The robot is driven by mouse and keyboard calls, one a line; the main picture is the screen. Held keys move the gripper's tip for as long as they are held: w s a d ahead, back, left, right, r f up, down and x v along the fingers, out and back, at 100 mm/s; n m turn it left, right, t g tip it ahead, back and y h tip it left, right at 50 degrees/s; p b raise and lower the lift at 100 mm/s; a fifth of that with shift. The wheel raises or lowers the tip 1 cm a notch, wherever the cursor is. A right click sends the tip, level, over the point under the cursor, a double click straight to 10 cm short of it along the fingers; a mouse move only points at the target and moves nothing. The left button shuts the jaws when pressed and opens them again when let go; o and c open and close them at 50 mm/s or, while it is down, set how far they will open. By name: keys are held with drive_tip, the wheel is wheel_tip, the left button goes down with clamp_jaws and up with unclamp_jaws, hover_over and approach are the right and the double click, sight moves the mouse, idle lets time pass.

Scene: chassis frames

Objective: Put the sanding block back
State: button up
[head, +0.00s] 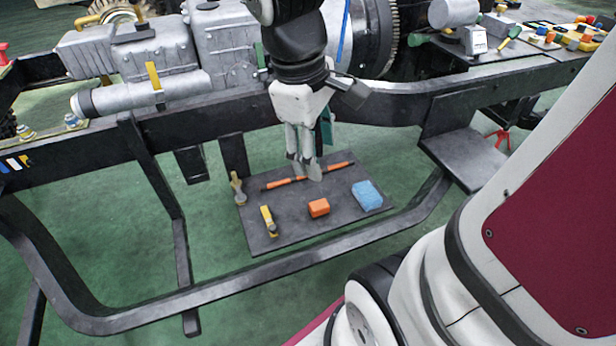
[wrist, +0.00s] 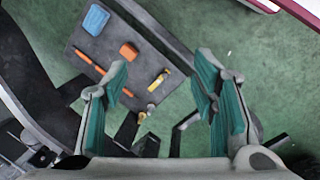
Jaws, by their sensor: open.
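An orange block (head: 318,208) lies on a dark flat board (head: 285,238), and I take it for the sanding block, though I cannot be sure. It also shows in the wrist view (wrist: 129,51). A blue textured block (head: 367,195) lies to its right on the same board. My gripper (head: 305,170) points down above the far part of the board, apart from both blocks. In the wrist view my gripper (wrist: 162,62) has its green-padded fingers wide apart with nothing between them.
The board also holds a yellow-handled tool (head: 268,220), a long orange-handled tool (head: 306,176) and a small hammer-like tool (head: 238,188). A black chassis rail (head: 270,264) runs in front. A dark side shelf (head: 465,157) stands right, bare. A grey engine (head: 205,50) stands behind.

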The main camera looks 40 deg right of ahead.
drive_tip(key=s+a+r+m+y, duration=0.2)
drive_tip(key=s+a, duration=0.6)
drive_tip(key=s, duration=0.6)
drive_tip(key=r+m, duration=0.1)
drive_tip(key=m, duration=0.1)
drive_tip(key=shift+s+r+m+t, duration=0.15)
drive_tip(key=shift+s+m+t, duration=0.15)
drive_tip(key=shift+t, duration=0.1)
wheel_tip(320, 180, up, 28)
drive_tip(key=t+p, duration=0.3)
drive_tip(key=p, duration=2.2)
drive_tip(key=shift+d+f+t+p, duration=0.2)
drive_tip(key=shift+f+t+p, duration=0.05)
drive_tip(key=shift+t+p, duration=0.15)
